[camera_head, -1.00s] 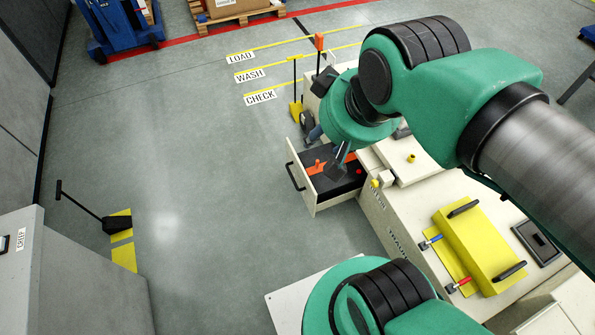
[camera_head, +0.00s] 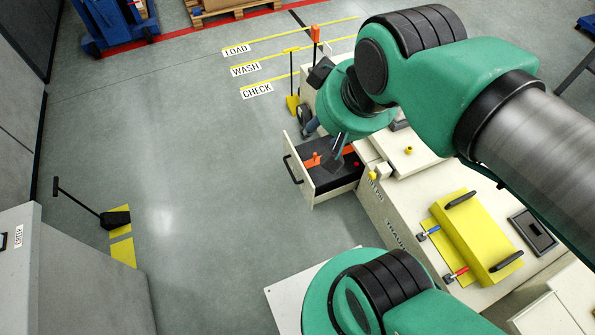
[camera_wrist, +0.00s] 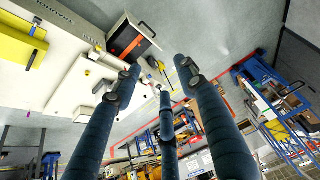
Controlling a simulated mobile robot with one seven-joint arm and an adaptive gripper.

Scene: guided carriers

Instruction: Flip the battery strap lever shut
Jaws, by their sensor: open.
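The battery (camera_head: 330,178) is a black block in an open, pale drawer (camera_head: 321,196) at the carrier's side. An orange strap with its lever (camera_head: 312,160) lies across the battery. My gripper (camera_head: 334,160) hangs over the drawer and hides part of the battery and strap; I cannot tell whether it touches them. The wrist view shows its dark fingers (camera_wrist: 160,82) spread apart with nothing between them. In that view the orange strap (camera_wrist: 131,48) shows in the drawer (camera_wrist: 148,33) at the top, beyond the fingertips. The lever's exact position is unclear.
The white carrier (camera_head: 395,215) bears a yellow box (camera_head: 470,238) with black handles and a blue and a red lever. The drawer has a black handle (camera_head: 292,169). A grey cabinet (camera_head: 85,280) stands lower left. The floor left of the drawer is clear.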

